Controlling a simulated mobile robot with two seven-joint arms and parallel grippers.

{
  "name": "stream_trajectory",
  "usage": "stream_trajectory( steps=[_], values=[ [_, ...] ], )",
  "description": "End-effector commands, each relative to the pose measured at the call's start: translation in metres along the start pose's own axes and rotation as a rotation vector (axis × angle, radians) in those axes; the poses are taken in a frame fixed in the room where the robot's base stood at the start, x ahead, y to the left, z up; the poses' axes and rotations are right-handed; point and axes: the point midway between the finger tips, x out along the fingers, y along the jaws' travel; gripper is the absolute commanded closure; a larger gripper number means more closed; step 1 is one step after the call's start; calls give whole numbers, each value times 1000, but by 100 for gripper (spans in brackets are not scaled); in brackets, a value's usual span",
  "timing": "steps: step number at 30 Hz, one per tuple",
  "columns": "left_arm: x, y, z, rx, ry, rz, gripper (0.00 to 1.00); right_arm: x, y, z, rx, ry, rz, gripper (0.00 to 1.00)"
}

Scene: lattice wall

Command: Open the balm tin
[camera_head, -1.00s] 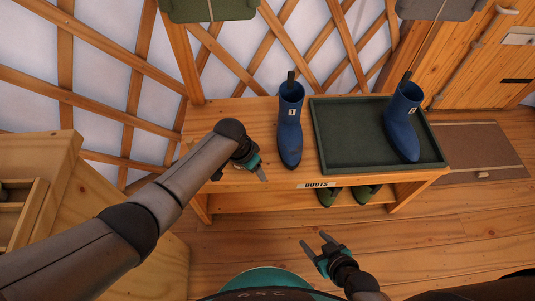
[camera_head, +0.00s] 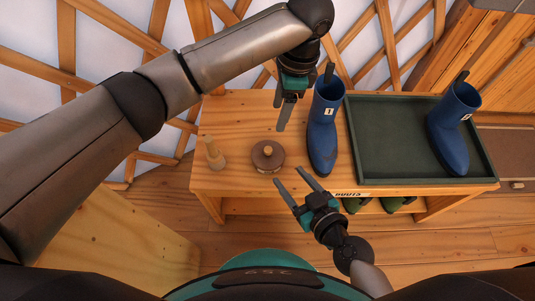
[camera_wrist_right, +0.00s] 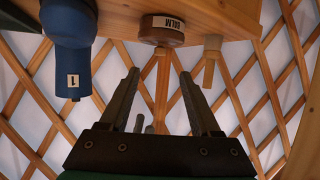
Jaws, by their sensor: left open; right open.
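The balm tin (camera_head: 268,155) is a round brown tin with a pale wooden knob on its lid, standing near the front edge of the bench. In the right wrist view the tin (camera_wrist_right: 162,30) shows upside down, with a BALM label on its side. Its lid looks closed. My left gripper (camera_head: 281,112) is open and empty, pointing down behind and slightly right of the tin. My right gripper (camera_head: 288,177) is open and empty in front of the bench, with its fingers pointing toward the tin, apart from it.
A small wooden piece (camera_head: 214,155) stands left of the tin. A blue boot marked 1 (camera_head: 324,125) stands close on the right. A green tray (camera_head: 395,135) holds another blue boot (camera_head: 450,130). Green footwear (camera_head: 395,204) sits on the lower shelf of the bench (camera_head: 235,120).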

Motion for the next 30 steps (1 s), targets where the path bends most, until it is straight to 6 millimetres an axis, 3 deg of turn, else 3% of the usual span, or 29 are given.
stream_trajectory(
  steps=[6,15,22,30],
  values=[
    [0,0,0,-2,1,0,36,43,0,-2,5,3,1,36],
    [0,0,0,-3,2,0,36,89,0,0,3,0,0,36],
    [0,0,0,-3,2,0,36,109,0,0,2,-1,0,36],
    [0,0,0,-3,2,0,36,114,0,0,1,-2,0,36]
  ],
)
